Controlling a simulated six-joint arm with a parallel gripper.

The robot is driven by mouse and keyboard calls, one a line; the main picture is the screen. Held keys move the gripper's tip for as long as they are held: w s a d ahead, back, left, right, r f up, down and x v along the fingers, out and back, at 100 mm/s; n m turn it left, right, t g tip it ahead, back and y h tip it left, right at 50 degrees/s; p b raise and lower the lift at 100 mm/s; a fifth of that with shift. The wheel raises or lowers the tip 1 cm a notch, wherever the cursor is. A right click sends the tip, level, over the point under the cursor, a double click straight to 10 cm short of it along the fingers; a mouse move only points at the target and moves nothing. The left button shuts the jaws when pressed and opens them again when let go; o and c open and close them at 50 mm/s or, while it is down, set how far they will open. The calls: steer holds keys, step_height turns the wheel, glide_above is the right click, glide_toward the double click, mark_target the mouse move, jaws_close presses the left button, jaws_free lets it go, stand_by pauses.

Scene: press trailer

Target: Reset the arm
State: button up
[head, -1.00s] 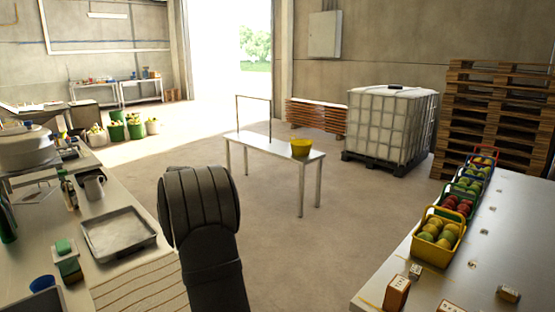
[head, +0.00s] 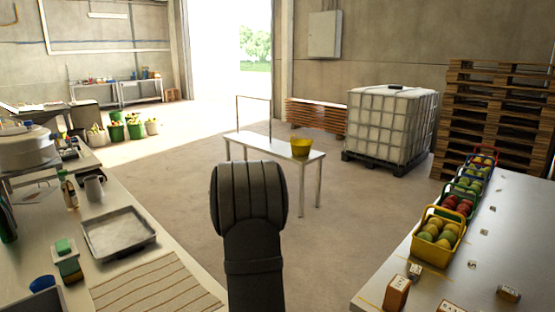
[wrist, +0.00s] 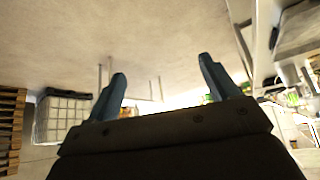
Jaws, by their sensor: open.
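My arm stands raised in the middle of the head view, over the floor between the two tables. My gripper is hidden there behind my own arm link. In the wrist view my gripper (wrist: 162,82) shows two blue fingers set wide apart, with nothing between them. The wrist picture is upside down, with the concrete floor at its top.
The left counter holds a metal tray (head: 119,232), a striped cloth (head: 155,285) and a metal jug (head: 94,192). The right table holds a yellow crate (head: 436,240) of fruit and small boxes. The floor between is clear.

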steer(key=d+m, duration=0.1)
steer(key=d, duration=0.8)
steer(key=shift+w+h, duration=0.35)
steer(key=shift+h, duration=0.05)
steer(key=shift+o, duration=0.2)
steer(key=o, duration=0.4)
steer(key=s+d+r+n+h, duration=0.15)
steer(key=s+d, duration=0.35)
steer(key=d, duration=0.7)
steer(key=s+d+r+n+g, duration=0.1)
steer(key=s+d+r, duration=0.25)
steer(key=d, duration=0.75)
steer(key=s+d+r+n+h, duration=0.15)
steer(key=s+d, duration=0.35)
steer(key=d, duration=0.7)
steer(key=s+d+r+n, duration=0.2)
steer(key=s+d+r, duration=0.1)
steer(key=s+d, duration=0.85)
steer(key=s+a+x, duration=0.1)
steer(key=x, duration=0.8)
steer(key=shift+w+d+f+g, duration=0.25)
steer(key=shift+f+g, duration=0.15)
steer(key=shift+f, duration=0.25)
steer(key=shift+s+r, duration=0.1)
